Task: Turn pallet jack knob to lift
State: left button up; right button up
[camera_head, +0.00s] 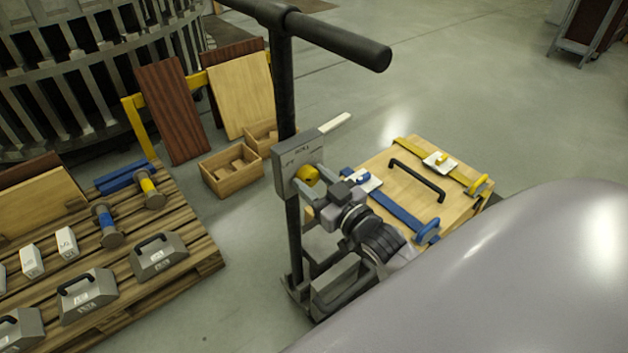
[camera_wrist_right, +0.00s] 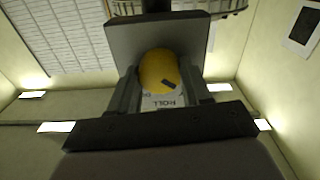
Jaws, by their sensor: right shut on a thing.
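The pallet jack (camera_head: 287,90) stands upright with its black T-handle (camera_head: 340,42) at the top. A grey panel (camera_head: 288,165) is fixed on its post and bears a yellow round knob (camera_head: 307,174). My right gripper (camera_head: 309,184) is shut on the knob from the front right. In the right wrist view the knob (camera_wrist_right: 158,72) sits between the two fingers (camera_wrist_right: 158,88), with a dark mark on its lower right. A label reading "ROLL" shows below it. My left gripper is not in view.
A wooden crate (camera_head: 465,200) with blue and yellow straps and a black handle lies right of the jack. A pallet (camera_head: 200,262) with weights and blocks stands at left. Small wooden boxes (camera_head: 232,170) sit behind. Open floor (camera_head: 235,310) lies between pallet and jack.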

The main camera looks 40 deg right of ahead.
jog(key=o, duration=1.1)
jog(key=shift+c, duration=0.2)
jog(key=s, duration=0.7)
jog(key=shift+d, duration=0.3)
jog(key=shift+f, duration=0.1)
